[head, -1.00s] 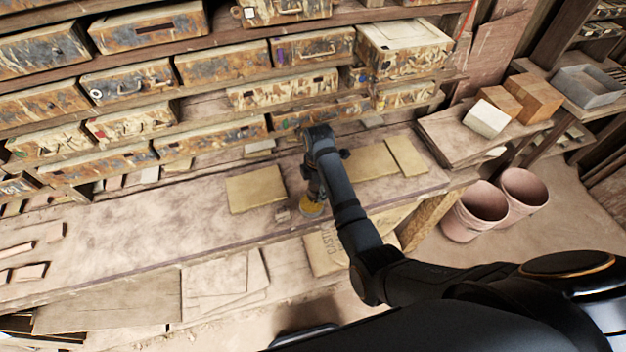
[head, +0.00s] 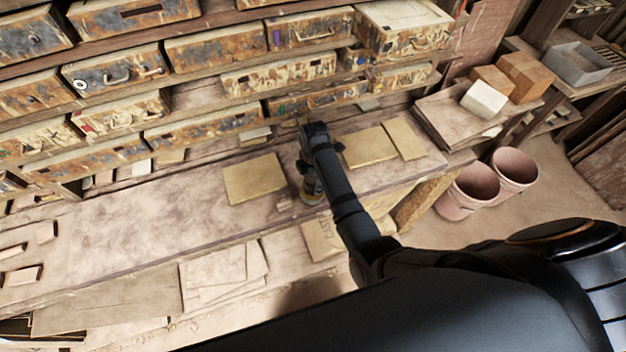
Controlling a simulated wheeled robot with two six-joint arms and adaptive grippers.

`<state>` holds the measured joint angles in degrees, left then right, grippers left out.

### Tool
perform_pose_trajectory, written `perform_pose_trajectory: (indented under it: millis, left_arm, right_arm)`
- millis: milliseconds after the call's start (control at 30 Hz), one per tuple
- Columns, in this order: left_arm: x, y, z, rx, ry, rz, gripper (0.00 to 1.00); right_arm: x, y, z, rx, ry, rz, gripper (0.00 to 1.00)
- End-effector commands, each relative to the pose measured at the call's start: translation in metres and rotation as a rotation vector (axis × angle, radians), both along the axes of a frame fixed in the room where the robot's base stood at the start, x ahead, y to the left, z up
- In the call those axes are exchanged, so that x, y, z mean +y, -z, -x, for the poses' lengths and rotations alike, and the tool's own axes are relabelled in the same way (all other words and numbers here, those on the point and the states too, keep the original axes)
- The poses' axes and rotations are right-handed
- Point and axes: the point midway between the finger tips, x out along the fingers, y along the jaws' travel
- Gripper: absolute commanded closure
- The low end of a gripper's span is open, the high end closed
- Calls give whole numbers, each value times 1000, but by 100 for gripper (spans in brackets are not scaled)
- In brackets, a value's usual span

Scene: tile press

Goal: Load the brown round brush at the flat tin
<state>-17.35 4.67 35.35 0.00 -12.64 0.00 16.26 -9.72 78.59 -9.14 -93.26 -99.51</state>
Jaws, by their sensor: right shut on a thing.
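My right arm reaches in from the right, and my right gripper (head: 309,188) points down over the workbench (head: 130,225). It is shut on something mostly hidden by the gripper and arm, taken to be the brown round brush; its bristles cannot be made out. My left gripper is out of view.
More tan tiles (head: 368,147) lie to the right. Rusty drawers (head: 203,131) line the back. Two pink buckets (head: 468,192) stand at right. The bench's left part is mostly clear.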

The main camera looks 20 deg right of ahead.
Motion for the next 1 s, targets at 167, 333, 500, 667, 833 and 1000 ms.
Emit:
perform_pose_trajectory:
  millis: [167, 333, 500, 667, 833, 1000]
  left_arm:
    - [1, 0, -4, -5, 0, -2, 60]
    - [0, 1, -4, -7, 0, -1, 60]
    - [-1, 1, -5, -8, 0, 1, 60]
    - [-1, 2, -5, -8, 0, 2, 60]
    - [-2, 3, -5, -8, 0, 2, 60]
    - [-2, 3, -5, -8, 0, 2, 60]
  right_arm:
    - [0, 1, 0, 0, 0, 0, 72]
    - [0, 3, 0, 0, 0, 0, 72]
    - [0, 5, 0, 0, 0, 0, 72]
    - [0, 7, 0, 0, 0, 0, 72]
    - [0, 9, 0, 1, 0, 0, 72]
    - [0, 10, 0, 0, 0, 0, 72]
